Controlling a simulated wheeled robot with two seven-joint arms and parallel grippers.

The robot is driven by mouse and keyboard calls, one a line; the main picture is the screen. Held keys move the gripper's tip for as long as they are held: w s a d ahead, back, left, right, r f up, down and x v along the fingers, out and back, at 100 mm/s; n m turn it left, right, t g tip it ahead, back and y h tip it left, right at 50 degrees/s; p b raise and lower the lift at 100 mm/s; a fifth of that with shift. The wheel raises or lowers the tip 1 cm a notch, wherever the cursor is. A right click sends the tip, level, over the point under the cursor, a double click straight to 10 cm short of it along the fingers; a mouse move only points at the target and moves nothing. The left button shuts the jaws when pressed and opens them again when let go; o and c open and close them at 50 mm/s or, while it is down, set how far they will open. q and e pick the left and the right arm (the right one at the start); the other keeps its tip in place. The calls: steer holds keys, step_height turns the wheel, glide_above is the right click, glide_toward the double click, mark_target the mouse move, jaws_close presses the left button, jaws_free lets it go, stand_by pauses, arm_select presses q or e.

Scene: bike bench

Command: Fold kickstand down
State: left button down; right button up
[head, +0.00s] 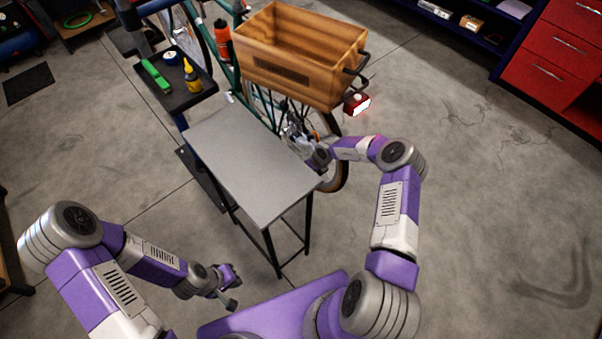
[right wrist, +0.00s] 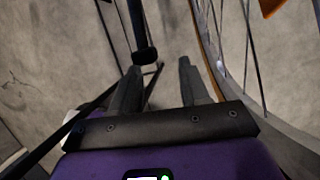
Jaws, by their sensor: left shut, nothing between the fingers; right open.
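The bike (head: 235,62) stands behind the small grey table, its rear wheel (head: 338,178) beside my right forearm. In the right wrist view, a dark rod with a rounded end, which looks like the kickstand (right wrist: 139,28), points down toward the gap between my right fingers, beside the spoked wheel (right wrist: 228,62). My right gripper (right wrist: 158,85) is open; I cannot tell if either finger touches the rod. In the head view the right gripper (head: 299,138) is small against the wheel, and I cannot make out the kickstand there. My left gripper (head: 230,287) is shut and empty, low at the front left.
The grey table (head: 245,165) stands between my arms. A wooden crate (head: 290,50) and a red rear light (head: 358,104) sit above the rear wheel. A black tray (head: 180,92) holds a yellow bottle and a green item. The floor at right is clear.

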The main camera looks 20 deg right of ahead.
steer(key=shift+t+y, duration=0.3)
steer(key=shift+t, duration=0.1)
steer(key=w+a, duration=0.1)
steer(key=w+r+b, duration=0.1)
steer(key=w+a+r, duration=0.1)
steer(key=shift+w+a+r, duration=0.1)
steer(key=shift+w+a, duration=0.25)
steer(key=shift+w, duration=0.05)
steer(key=b+x, duration=0.2)
steer(key=x, duration=0.5)
steer(key=shift+b, duration=0.4)
arm_select(q)
steer(key=f, duration=0.5)
steer(key=shift+d, duration=0.2)
arm_select(e)
jaws_close()
